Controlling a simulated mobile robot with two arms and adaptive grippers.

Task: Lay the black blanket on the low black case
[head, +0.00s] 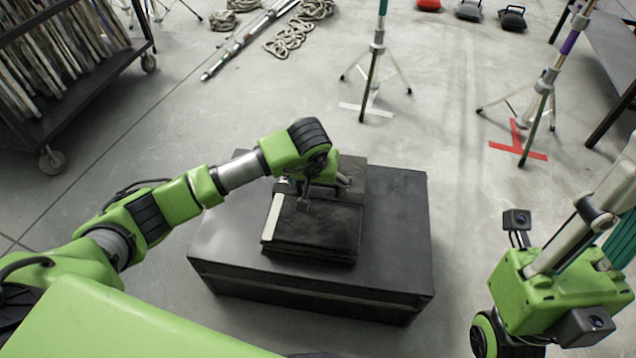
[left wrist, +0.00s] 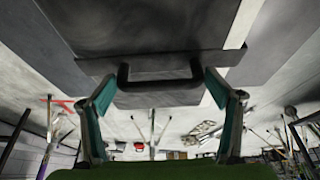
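The low black case (head: 408,240) sits on the floor in the middle of the head view. The black blanket (head: 312,232), folded flat with a white strip along its left edge, lies on top of the case. My left gripper (head: 306,195) is right over the blanket, partly hiding its far part. In the left wrist view the blanket (left wrist: 150,25) fills the upper middle. There the teal fingers of my left gripper (left wrist: 162,90) stand wide apart, either side of a dark handle-shaped piece. I cannot tell whether they touch it.
Light stands (head: 376,60) stand beyond the case, one at a red floor mark (head: 519,141). A loaded cart (head: 70,60) is at the upper left, and coiled rope (head: 290,40) lies at the back. The floor around the case is mostly clear.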

